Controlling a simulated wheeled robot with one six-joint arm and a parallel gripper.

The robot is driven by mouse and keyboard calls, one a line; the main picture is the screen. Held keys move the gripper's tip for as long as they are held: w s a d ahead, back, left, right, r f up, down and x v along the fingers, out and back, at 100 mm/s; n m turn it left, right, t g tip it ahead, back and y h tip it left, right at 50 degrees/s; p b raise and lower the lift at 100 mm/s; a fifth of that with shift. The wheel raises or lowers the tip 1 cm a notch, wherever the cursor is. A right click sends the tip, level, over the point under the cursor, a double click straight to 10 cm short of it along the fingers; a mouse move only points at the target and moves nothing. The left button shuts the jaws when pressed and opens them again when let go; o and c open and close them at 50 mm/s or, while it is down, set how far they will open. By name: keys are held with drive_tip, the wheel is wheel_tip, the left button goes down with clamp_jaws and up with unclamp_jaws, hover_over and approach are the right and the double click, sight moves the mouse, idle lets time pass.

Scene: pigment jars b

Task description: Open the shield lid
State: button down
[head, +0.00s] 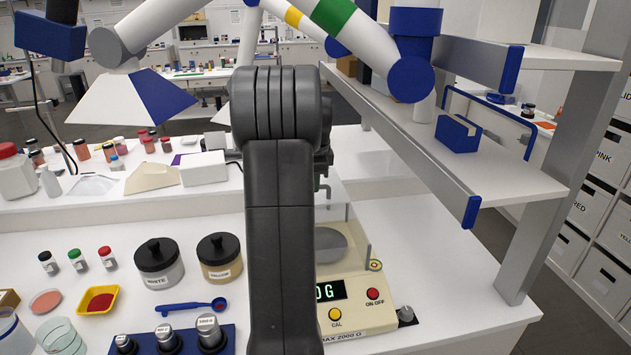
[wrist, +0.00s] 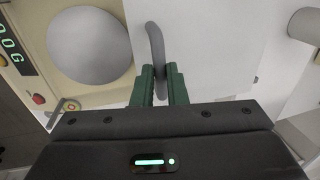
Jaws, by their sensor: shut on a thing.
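The balance (head: 352,312) stands on the white bench, with a clear shield (head: 355,225) around its grey pan (head: 330,243). In the wrist view the round pan (wrist: 90,45) lies left of a curved grey handle (wrist: 154,38). A pale, see-through panel (wrist: 215,50), which looks like the shield lid, spreads right of the handle. My gripper (wrist: 159,72) has its green fingers shut on the lower end of the handle. My arm hides much of the shield and the fingers in the head view. I cannot tell how far the lid is open.
A white-labelled jar (head: 159,264) and a second dark-lidded jar (head: 220,257) stand left of my arm. A blue scoop (head: 190,307) and a blue weight block (head: 180,343) lie nearer. A shelf (head: 480,165) overhangs the right.

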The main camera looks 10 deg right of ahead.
drive_tip(key=c, duration=1.5)
unclamp_jaws()
drive_tip(key=shift+o, duration=0.2)
drive_tip(key=shift+r, duration=0.1)
wheel_tip(320, 180, up, 13)
drive_tip(key=s+b, duration=0.1)
drive_tip(key=s, duration=0.1)
drive_tip(key=shift+s+r, duration=0.2)
drive_tip(key=shift+s, duration=0.15)
drive_tip(key=shift+f, duration=0.1)
drive_tip(key=w+f, duration=0.1)
drive_tip(key=f, duration=0.8)
drive_tip(key=w+f+p, duration=0.1)
drive_tip(key=f, duration=0.3)
drive_tip(key=shift+w+f, duration=0.25)
drive_tip(key=shift+w, duration=0.05)
drive_tip(key=shift+s+r, duration=0.15)
